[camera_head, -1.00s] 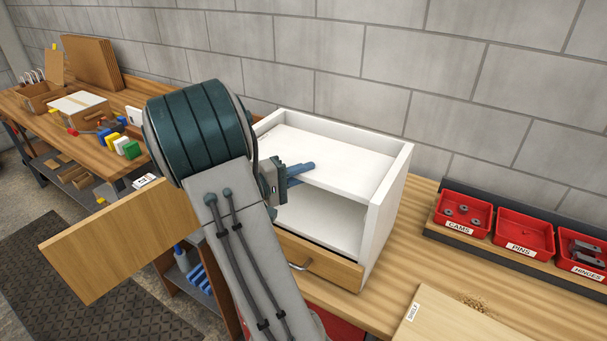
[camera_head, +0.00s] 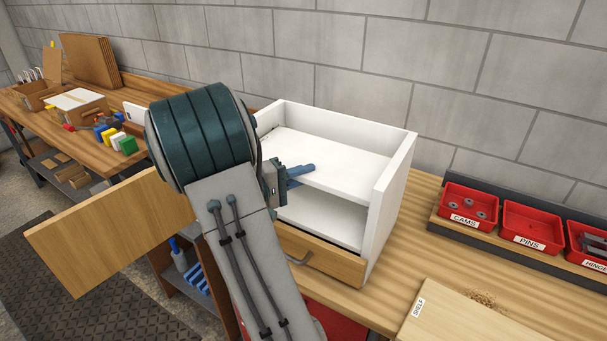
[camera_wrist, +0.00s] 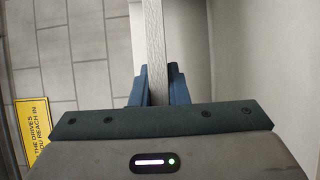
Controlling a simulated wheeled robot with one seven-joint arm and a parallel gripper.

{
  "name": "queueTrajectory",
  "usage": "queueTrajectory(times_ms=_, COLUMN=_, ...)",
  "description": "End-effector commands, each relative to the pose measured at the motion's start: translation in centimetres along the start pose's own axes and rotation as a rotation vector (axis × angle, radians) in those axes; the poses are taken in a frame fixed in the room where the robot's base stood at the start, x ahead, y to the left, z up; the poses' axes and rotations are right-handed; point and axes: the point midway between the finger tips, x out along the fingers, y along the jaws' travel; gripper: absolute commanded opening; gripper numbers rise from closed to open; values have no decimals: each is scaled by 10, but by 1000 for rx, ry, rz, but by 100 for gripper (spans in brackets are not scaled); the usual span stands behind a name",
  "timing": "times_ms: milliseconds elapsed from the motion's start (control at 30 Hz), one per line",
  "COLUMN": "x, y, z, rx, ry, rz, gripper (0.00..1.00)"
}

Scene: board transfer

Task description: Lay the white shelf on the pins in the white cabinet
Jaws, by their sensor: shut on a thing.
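The white cabinet (camera_head: 392,198) stands on the wooden bench, open at the front and top. The white shelf (camera_head: 338,158) lies roughly level inside it, below the rim and above the lower opening. My gripper (camera_head: 300,172) is at the shelf's front left part, its blue fingers shut on the shelf. In the wrist view the shelf's pale edge (camera_wrist: 155,50) runs between the blue fingers (camera_wrist: 157,88). The pins under the shelf are hidden, so I cannot tell whether it touches them.
A wooden drawer front (camera_head: 322,262) with a handle is under the cabinet opening. A wooden panel (camera_head: 100,232) juts out at left. Red bins (camera_head: 530,225) and a board labelled SHELF (camera_head: 465,318) are at right. A second bench (camera_head: 60,118) stands at back left.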

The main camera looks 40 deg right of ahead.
Motion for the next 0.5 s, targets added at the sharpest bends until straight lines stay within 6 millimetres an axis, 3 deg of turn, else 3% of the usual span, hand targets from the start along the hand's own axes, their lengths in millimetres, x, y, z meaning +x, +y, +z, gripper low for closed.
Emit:
queueTrajectory(times_ms=433, x=0, y=-4, z=0, rx=1, ry=-1, rz=3, gripper=0)
queueTrajectory(times_ms=467, x=0, y=-4, z=0, rx=1, ry=-1, rz=3, gripper=17)
queueTrajectory(times_ms=500, x=0, y=-4, z=0, rx=2, ry=-1, rz=3, gripper=28)
